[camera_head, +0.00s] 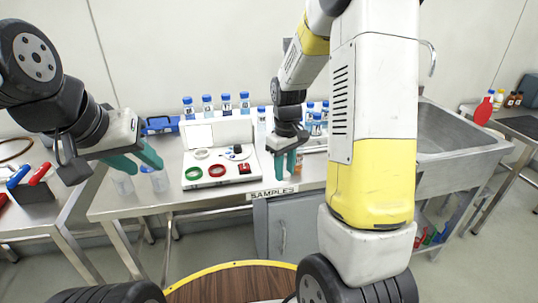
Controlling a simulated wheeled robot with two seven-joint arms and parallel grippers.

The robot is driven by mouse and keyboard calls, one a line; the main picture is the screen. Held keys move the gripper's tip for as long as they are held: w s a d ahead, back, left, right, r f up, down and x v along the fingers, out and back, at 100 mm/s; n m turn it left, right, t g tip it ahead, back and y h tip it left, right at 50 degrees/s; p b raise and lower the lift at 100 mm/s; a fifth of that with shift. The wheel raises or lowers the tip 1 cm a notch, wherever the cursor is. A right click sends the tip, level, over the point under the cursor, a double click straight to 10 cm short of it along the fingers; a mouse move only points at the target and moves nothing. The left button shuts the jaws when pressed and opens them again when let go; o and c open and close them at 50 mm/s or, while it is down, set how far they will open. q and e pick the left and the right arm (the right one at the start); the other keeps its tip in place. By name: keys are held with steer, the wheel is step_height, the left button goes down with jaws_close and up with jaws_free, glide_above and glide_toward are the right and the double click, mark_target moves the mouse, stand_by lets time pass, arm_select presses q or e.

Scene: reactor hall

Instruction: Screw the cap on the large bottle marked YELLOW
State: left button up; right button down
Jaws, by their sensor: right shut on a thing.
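My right gripper (285,166) points down over the bench, just right of the white tray (220,182). Its teal fingers are close together on a small thing that they hide; I cannot tell what it is. A small orange-brown thing shows beside the fingers. My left gripper (148,164) is open, with its teal fingers apart, above two pale clear containers (160,180) at the bench's left end. Several blue-capped bottles (207,103) stand along the back. I cannot read a YELLOW mark on any bottle. The tray holds red, green and white rings and small dark parts.
The steel bench (130,208) has a SAMPLES label (272,192) on its front edge. A sink (460,140) lies to the right, partly behind my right arm. A rack with red and blue handles (32,188) stands at far left. A round wooden top (230,285) is in front.

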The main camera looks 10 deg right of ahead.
steer(key=s+d, duration=0.1)
steer(key=s, duration=0.8)
steer(key=shift+s+d+r, duration=0.35)
steer(key=shift+d+r, duration=0.05)
steer(key=shift+r, duration=0.05)
